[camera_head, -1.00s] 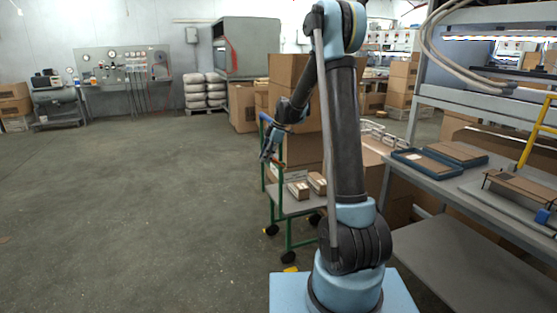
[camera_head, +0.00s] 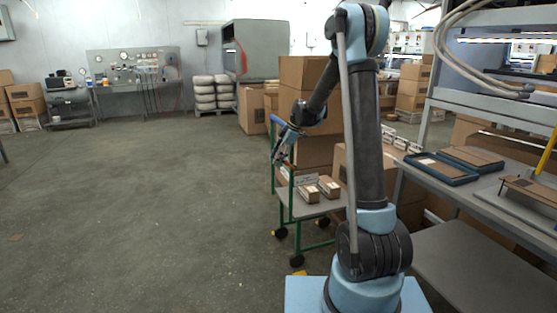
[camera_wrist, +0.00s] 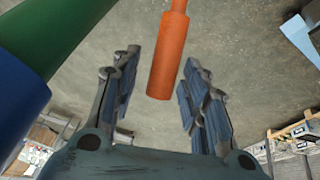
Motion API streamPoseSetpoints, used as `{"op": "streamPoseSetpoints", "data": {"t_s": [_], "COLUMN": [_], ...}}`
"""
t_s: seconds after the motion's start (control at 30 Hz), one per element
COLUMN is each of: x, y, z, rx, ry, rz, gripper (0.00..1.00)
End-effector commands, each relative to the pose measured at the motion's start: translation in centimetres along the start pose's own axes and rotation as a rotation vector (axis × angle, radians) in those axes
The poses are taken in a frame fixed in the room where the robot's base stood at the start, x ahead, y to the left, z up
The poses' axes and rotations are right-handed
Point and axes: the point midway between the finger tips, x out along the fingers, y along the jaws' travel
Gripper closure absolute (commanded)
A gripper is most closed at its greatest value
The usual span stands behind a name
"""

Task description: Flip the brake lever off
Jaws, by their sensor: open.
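An orange lever (camera_wrist: 166,65) shows in the wrist view, hanging in from the top edge with its thick free end downward. I take it to be the brake lever; its mount is out of view. My gripper (camera_wrist: 160,62) is open, with one finger on each side of the lever and visible gaps to both; I cannot tell the depth between them. In the head view my gripper (camera_head: 281,152) is beside the upper end of the green-framed cart (camera_head: 307,209).
In the wrist view a green bar (camera_wrist: 48,30) with a blue section (camera_wrist: 18,105) lies close on the left. Small boxes (camera_head: 328,187) sit on the cart. Tall stacked cartons (camera_head: 303,90) stand behind it. A workbench (camera_head: 495,189) is at right.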

Motion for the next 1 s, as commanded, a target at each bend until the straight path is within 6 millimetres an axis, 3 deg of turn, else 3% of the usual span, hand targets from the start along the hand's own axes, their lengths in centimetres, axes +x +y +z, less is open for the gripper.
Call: {"op": "streamPoseSetpoints", "data": {"t_s": [0.17,0.7,1.0], "x": [-1.1,-10.3,-11.9], "y": [0.0,0.1,0.1], "z": [0.0,0.1,0.1], "rx": [0.001,0.001,0.001], "ry": [0.0,0.0,0.0], "rz": [0.0,0.0,0.0], "gripper": [0.59,0.59,0.59]}}
